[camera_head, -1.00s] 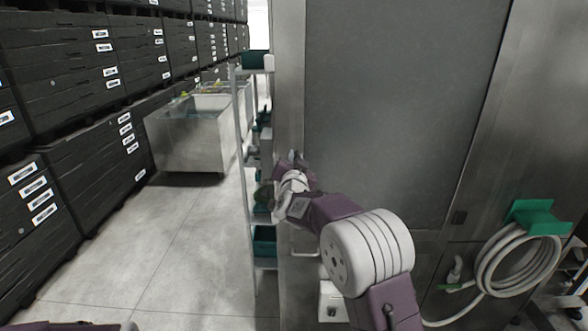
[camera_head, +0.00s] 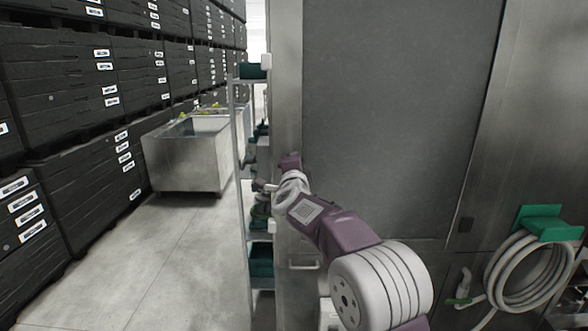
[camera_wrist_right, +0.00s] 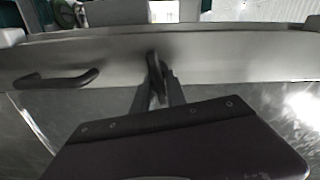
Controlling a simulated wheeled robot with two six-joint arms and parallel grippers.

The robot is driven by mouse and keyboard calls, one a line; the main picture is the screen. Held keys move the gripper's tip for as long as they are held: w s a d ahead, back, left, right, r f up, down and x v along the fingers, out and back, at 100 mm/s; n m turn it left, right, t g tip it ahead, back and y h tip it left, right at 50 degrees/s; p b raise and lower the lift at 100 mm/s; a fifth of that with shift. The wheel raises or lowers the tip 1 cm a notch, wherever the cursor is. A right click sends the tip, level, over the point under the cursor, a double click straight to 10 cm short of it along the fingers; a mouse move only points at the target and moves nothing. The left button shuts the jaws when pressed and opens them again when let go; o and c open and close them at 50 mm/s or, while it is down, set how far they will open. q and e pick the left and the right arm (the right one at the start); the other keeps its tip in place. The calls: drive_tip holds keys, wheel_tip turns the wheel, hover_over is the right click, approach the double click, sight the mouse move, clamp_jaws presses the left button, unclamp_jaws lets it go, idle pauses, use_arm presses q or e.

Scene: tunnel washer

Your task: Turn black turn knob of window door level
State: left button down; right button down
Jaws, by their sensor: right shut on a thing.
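The black turn knob (camera_wrist_right: 153,70) shows in the right wrist view. It is a dark, narrow piece on the grey metal door edge and stands roughly upright, slightly tilted. My right gripper (camera_wrist_right: 156,90) has its two fingers on either side of the knob and is shut on it. In the head view my right gripper (camera_head: 264,186) is at the left edge of the grey metal machine (camera_head: 390,120). There it is small, and the knob cannot be made out clearly. My left gripper is not in view.
A dark handle (camera_wrist_right: 56,79) sits left of the knob on the same metal strip. A shelf rack (camera_head: 240,200) stands close beside the gripper. A metal tub (camera_head: 185,163) and black crates (camera_head: 60,70) are at left. A coiled hose (camera_head: 535,265) hangs at right. The left floor is clear.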

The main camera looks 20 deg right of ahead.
drive_tip(key=shift+f+m+b, duration=0.15)
drive_tip(key=shift+m+b, duration=0.35)
drive_tip(key=shift+m, duration=0.6)
drive_tip(key=c, duration=1.5)
unclamp_jaws()
drive_tip(key=shift+d, duration=0.1)
